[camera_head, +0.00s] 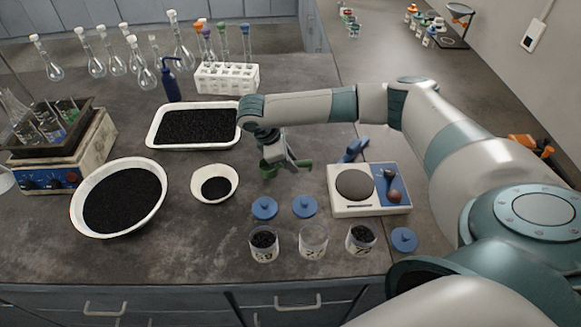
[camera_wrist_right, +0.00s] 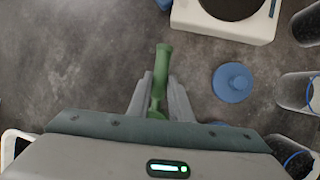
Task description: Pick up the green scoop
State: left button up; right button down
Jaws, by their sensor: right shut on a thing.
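The green scoop (camera_head: 270,168) is in the middle of the bench in the head view, under my right wrist. Its handle points right, and its cup end is at the left. My right gripper (camera_head: 291,160) is shut on the green scoop. In the right wrist view the scoop (camera_wrist_right: 162,62) lies between the two grey fingers of my gripper (camera_wrist_right: 160,95), with its handle sticking out past the tips. I cannot tell whether the scoop is lifted off the bench. My left gripper is not in view.
A white tray of black grains (camera_head: 154,140) lies behind, and a small white bowl (camera_head: 233,187) stands left of the scoop. A scale (camera_head: 345,210) is to the right. Blue lids (camera_head: 304,206) and three jars (camera_head: 313,243) are in front. A large bowl (camera_head: 80,217) is far left.

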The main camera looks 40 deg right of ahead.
jog(key=shift+r, duration=0.7)
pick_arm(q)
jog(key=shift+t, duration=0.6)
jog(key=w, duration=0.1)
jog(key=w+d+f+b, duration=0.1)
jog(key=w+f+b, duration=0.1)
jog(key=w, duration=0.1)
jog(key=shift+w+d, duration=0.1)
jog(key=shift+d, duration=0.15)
pick_arm(e)
jog(key=s+d+r, duration=0.4)
jog(key=s+r, duration=0.3)
jog(key=s, duration=0.4)
jog(key=shift+r, duration=0.15)
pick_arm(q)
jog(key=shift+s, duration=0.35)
pick_arm(e)
jog(key=c, duration=2.5)
grip_release()
jog(key=shift+c, duration=0.2)
